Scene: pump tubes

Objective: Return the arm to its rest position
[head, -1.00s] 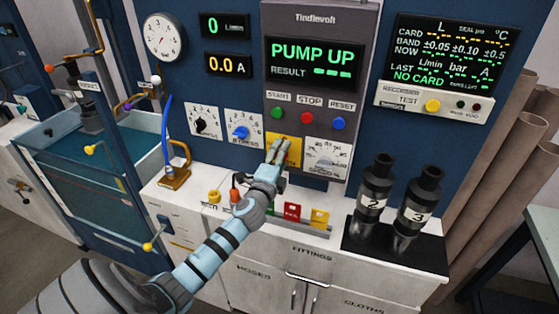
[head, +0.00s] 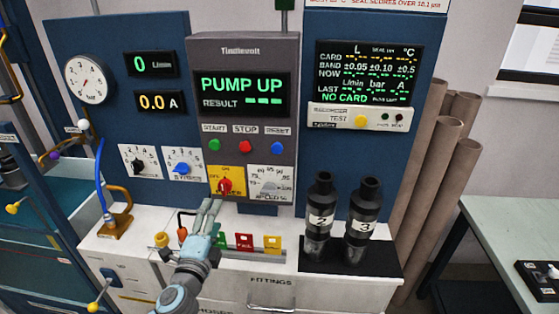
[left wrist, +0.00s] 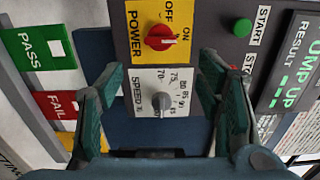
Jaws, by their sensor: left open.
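My left gripper (head: 207,213) is open and empty in front of the console, just below the yellow power plate (head: 213,181). In the left wrist view its two fingers (left wrist: 152,85) stand apart with nothing between them. The red power knob (head: 225,185) is clear of the fingers; in the left wrist view the knob (left wrist: 160,38) seems to point toward ON. The speed dial (left wrist: 162,104) shows between the fingers and is not held. My left arm comes up from the bottom of the head view. My right gripper is not in view.
The console screen (head: 243,94) reads PUMP UP. Two black cylinders marked 2 (head: 320,220) and 3 (head: 362,226) stand on a black mat at the right. PASS (left wrist: 41,50) and FAIL (left wrist: 58,105) cards are near the gripper. A green table (head: 520,225) is far right.

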